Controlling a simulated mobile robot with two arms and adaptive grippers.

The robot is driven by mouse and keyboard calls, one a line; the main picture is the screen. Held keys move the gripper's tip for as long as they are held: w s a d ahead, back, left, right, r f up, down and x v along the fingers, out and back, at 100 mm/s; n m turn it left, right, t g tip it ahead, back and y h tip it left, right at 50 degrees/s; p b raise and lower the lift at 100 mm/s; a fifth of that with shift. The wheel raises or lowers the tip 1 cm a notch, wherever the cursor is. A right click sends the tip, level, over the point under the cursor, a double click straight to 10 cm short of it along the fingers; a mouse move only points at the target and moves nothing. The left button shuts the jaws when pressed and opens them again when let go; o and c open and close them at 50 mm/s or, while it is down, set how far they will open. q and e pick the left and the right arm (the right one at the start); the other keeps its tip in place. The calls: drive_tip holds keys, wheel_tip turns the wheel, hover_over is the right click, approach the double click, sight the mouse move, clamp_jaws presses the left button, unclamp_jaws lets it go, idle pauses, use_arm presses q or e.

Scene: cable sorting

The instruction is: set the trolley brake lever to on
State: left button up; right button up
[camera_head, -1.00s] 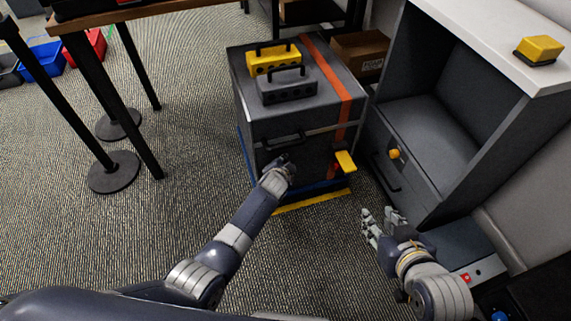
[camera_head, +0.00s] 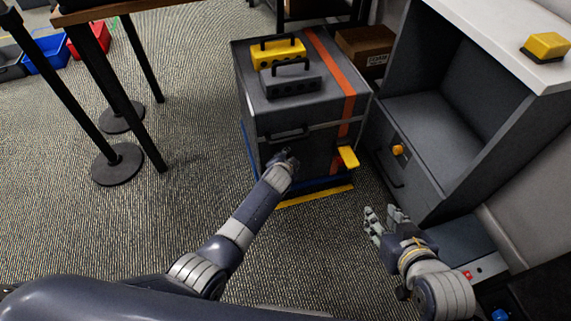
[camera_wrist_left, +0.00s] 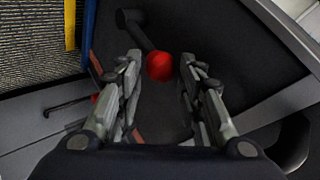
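The trolley (camera_head: 263,118) is a dark grey cabinet on a blue base, with an orange strap over its right side. In the left wrist view a black lever (camera_wrist_left: 137,30) ends in a red ball knob (camera_wrist_left: 160,66), which I take for the brake lever. My left gripper (camera_wrist_left: 160,64) is open, its fingers on either side of the knob with visible gaps. In the head view my left gripper (camera_head: 284,157) is at the trolley's front, below the handle (camera_head: 289,134), and hides the lever. My right gripper (camera_head: 380,220) is open and empty, in front of the grey cabinet.
A yellow box (camera_head: 277,54) and a dark grey box (camera_head: 290,81) stand on the trolley. A yellow block (camera_head: 348,157) sticks out at its right front. An open grey cabinet (camera_head: 440,130) stands close on the right.

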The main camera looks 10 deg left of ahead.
use_arm(q)
drive_tip(key=v, duration=1.1)
drive_tip(key=shift+s+r, duration=0.25)
idle(0.3)
